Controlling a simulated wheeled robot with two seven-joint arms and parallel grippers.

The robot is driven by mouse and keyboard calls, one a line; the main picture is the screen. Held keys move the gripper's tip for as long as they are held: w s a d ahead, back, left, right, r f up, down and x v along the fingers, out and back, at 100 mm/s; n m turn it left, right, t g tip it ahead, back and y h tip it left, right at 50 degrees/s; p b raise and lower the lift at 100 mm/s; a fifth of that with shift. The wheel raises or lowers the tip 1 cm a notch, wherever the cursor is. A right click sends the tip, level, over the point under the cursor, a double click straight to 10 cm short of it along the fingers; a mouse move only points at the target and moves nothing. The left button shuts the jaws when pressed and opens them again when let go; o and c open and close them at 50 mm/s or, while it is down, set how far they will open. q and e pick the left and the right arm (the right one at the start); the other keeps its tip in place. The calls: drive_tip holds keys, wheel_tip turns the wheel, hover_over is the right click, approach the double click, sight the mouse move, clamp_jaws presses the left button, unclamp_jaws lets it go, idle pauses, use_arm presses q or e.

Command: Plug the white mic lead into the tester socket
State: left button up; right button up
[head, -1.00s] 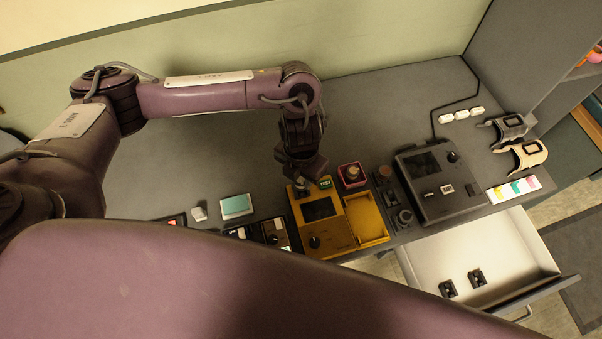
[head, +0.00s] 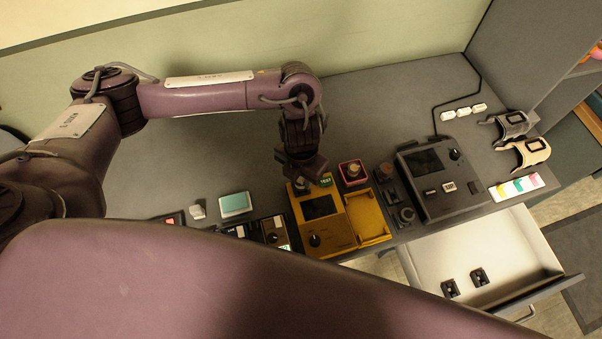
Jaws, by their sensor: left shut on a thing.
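The yellow tester (head: 347,231) stands near the front edge of the grey bench, with a dark screen, a black knob and a green TEST label. My left gripper (head: 302,179) points down at the tester's back left corner, beside the label. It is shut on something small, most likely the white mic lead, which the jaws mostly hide. I cannot make out the socket under the jaws, or whether the plug is in it. My right gripper is not in view.
A red box (head: 352,181) stands right behind the tester, and a dark device (head: 437,206) with a screen is further right. A teal-topped box (head: 235,204) is on the left. An open white drawer (head: 520,253) juts out at the front right. The back of the bench is largely clear.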

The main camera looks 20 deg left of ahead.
use_arm(q)
drive_tip(key=shift+f, duration=0.25)
drive_tip(key=o, duration=1)
drive_tip(key=shift+o, duration=0.2)
drive_tip(key=shift+r, duration=0.1)
drive_tip(key=shift+r+p, duration=0.55)
drive_tip(key=shift+r, duration=3.3)
